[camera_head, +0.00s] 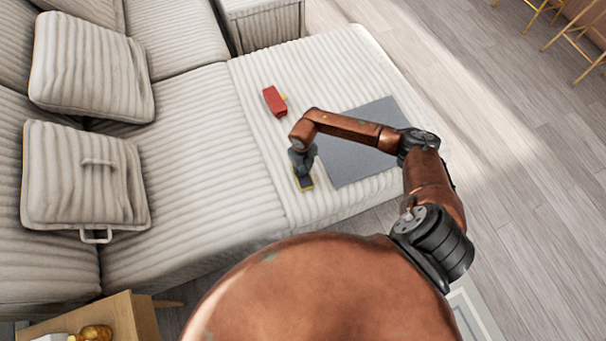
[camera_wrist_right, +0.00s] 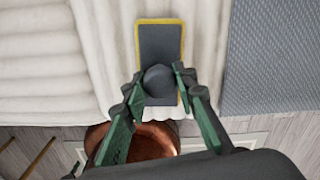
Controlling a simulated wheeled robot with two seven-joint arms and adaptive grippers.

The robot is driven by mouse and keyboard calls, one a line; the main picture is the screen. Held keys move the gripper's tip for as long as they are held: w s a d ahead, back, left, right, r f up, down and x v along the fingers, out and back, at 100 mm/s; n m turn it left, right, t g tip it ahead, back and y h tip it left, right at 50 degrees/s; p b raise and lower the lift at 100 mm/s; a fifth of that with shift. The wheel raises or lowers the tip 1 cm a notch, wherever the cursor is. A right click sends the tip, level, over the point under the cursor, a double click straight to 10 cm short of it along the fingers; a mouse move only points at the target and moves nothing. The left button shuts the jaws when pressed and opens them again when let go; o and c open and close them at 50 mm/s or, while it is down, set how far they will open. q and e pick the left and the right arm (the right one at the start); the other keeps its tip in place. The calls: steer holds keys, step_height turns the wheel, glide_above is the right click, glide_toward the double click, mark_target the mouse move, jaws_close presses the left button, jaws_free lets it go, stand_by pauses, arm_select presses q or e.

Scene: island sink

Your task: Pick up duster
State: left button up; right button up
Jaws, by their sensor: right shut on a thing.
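The duster (camera_head: 305,185) is a dark grey rectangular pad with a yellow edge and a round dark knob. It is at the front of the sofa's chaise, partly hidden under my right gripper (camera_head: 301,160) in the head view. In the right wrist view the duster (camera_wrist_right: 160,38) lies between the green fingers, and my right gripper (camera_wrist_right: 155,82) is shut on its knob. I cannot tell whether the duster still touches the cushion. My left gripper is not in view.
A grey flat board (camera_head: 350,165) lies on the chaise (camera_head: 240,125) beside the duster. A red object (camera_head: 274,101) lies farther back. Striped pillows (camera_head: 90,67) are at left. A wooden table (camera_head: 110,315) with yellow items stands at lower left. Floor is clear at right.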

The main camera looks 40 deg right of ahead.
mark_target(303, 169)
jaws_close()
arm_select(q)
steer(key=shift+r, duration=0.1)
arm_select(e)
steer(key=shift+r, duration=0.15)
steer(key=shift+r, duration=0.25)
step_height(303, 169, up, 2)
steer(key=shift+r+p, duration=0.15)
steer(key=shift+p, duration=0.45)
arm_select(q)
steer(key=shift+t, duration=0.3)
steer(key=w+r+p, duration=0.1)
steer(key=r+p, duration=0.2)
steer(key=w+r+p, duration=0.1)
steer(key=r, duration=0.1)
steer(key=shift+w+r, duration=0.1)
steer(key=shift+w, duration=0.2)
arm_select(e)
steer(key=s+a+r, duration=0.9)
steer(key=s+r, duration=0.1)
steer(key=shift+a, duration=0.35)
steer(key=shift+s, duration=0.1)
